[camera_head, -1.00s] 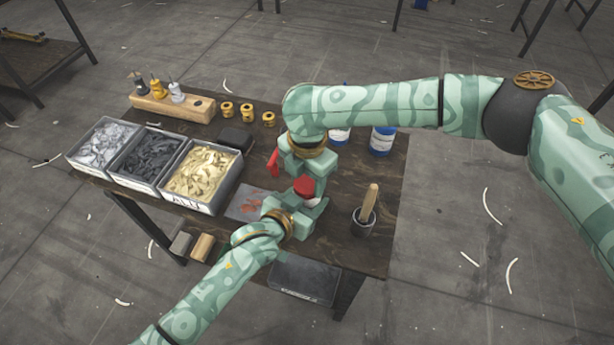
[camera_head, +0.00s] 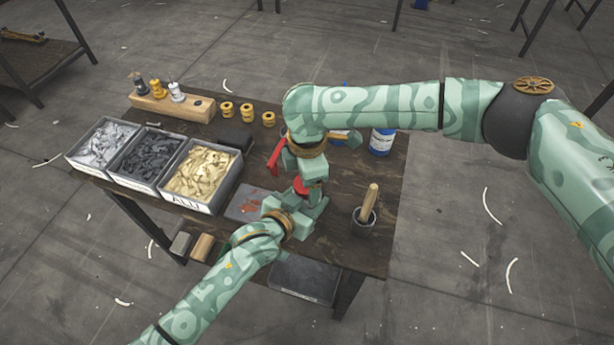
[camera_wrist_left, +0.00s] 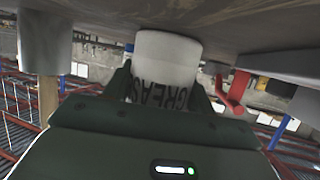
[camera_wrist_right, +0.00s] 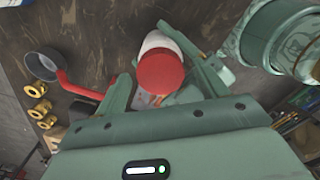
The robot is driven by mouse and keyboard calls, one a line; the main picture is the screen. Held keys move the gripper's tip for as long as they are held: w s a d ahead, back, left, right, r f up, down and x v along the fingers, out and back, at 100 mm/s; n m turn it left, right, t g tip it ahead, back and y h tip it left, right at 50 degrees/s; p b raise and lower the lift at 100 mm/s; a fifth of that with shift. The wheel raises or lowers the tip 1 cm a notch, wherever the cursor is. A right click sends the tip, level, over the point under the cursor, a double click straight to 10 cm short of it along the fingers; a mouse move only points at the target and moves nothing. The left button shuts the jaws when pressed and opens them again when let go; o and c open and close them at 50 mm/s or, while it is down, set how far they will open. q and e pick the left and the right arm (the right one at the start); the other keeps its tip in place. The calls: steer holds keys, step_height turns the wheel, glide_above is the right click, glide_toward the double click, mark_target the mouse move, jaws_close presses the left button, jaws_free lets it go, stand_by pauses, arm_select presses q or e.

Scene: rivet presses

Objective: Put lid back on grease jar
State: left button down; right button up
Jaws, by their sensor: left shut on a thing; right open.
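The white grease jar (camera_wrist_left: 165,62) is held in my left gripper (camera_wrist_left: 168,90), whose fingers are on both sides of it; dark "GREASE" lettering shows upside down in the left wrist view. The red lid (camera_wrist_right: 160,72) is on the end of the white jar body (camera_wrist_right: 158,40) in the right wrist view. I cannot tell how tightly it is seated. My right gripper (camera_wrist_right: 150,60) is open, with its fingers spread around the lid and jar. In the head view the red lid (camera_head: 300,186) is partly hidden by my grippers, and the jar is mostly covered.
A grey cup with a wooden handle (camera_head: 366,207) stands to the right. Blue-and-white containers (camera_head: 381,141) stand behind. Three parts bins (camera_head: 203,177) and yellow rings (camera_head: 246,111) are to the left. A red handle (camera_head: 276,158) is close beside my right gripper.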

steer(key=shift+r, duration=2.25)
steer(key=shift+o, duration=0.2)
steer(key=o, duration=0.5)
step_height(320, 180, up, 12)
steer(key=shift+f, duration=0.1)
arm_select(q)
steer(key=shift+c, duration=2.1)
jaws_free()
